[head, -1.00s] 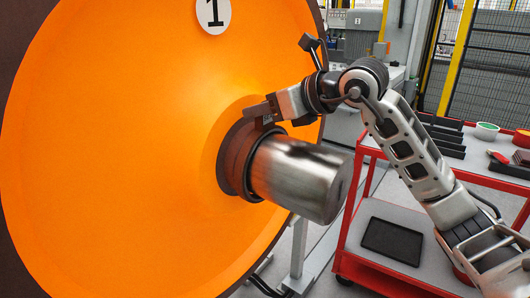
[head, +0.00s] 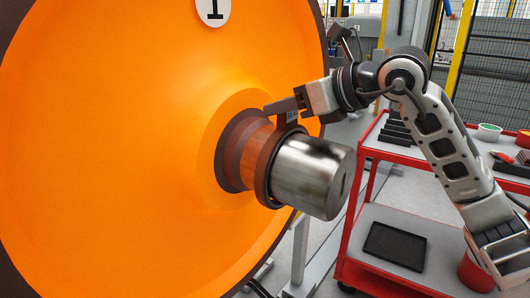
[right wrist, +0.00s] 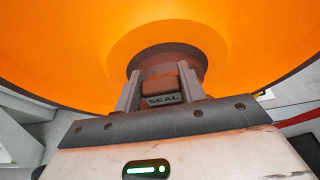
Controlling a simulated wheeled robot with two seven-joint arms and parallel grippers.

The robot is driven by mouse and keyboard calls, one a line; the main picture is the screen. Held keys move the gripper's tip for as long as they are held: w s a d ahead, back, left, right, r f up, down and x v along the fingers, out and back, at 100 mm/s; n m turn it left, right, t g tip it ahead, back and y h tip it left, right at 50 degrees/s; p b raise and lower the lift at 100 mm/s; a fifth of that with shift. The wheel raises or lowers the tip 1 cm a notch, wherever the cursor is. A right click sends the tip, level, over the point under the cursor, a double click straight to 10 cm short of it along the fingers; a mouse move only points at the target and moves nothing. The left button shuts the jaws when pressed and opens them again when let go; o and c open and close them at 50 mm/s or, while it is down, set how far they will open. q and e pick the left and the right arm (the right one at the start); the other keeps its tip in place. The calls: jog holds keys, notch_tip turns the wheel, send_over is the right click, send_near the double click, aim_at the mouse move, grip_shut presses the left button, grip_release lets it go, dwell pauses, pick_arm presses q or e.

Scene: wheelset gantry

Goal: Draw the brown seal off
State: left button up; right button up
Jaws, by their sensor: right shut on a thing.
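The brown seal (head: 265,178) is a ring around the steel axle end (head: 313,175), part way along it and apart from the dark brown collar (head: 232,150) at the orange wheel (head: 120,150). A rust-brown stretch of axle shows between collar and ring. My right gripper (head: 288,112) is above the axle, shut on the seal's upright tab. In the right wrist view the tab, marked SEAL (right wrist: 162,100), sits between the two fingers (right wrist: 160,92). The ring's far side is hidden by the axle. My left gripper is not in view.
A red trolley (head: 405,154) stands at the right, with black racks (head: 398,128), a green-rimmed bowl (head: 489,131) and red items on top. A black tray (head: 395,246) lies on its lower shelf. Open space lies between the axle end and the trolley.

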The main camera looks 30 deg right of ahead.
jog(key=shift+s+d+b, duration=0.2)
jog(key=shift+s+b, duration=0.2)
jog(key=shift+b, duration=0.1)
jog(key=shift+s+d+b, duration=0.35)
jog(key=shift+s+b, duration=0.4)
jog(key=shift+s, duration=0.1)
jog(key=shift+s+d+b, duration=0.3)
jog(key=shift+s+b, duration=0.45)
jog(key=shift+s, duration=0.05)
jog(key=shift+s+d+r, duration=0.1)
jog(key=shift+s, duration=0.2)
